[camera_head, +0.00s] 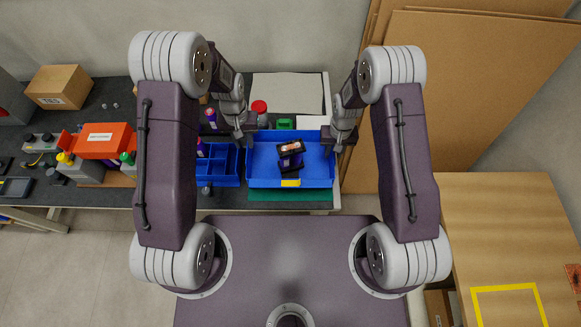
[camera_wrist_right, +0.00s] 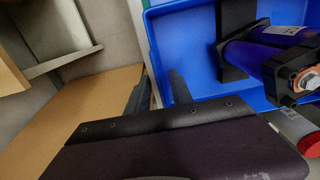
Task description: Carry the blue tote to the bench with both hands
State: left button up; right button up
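The blue tote (camera_head: 262,174) rests on the dark worktop (camera_head: 110,185), partly over a green mat. A dark part with purple-blue cylinders and a copper-coloured end (camera_head: 290,152) is inside it; this part also shows in the right wrist view (camera_wrist_right: 262,55). My left gripper (camera_head: 248,138) is at the tote's left rim; its fingertips are too small to read. My right gripper (camera_head: 332,146) is at the right rim. In the right wrist view its fingers (camera_wrist_right: 158,92) stand apart on either side of the tote wall, with gaps visible.
A wooden bench (camera_head: 510,225) with a yellow taped outline (camera_head: 508,288) stands at the right. A blue divided bin (camera_head: 218,168) is close left of the tote. A red-capped jar (camera_head: 259,108) stands behind it. Large brown panels (camera_head: 470,90) lean at the right wall.

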notch_tip(320, 180, up, 9)
jog(key=shift+r, duration=0.1)
dwell(0.5)
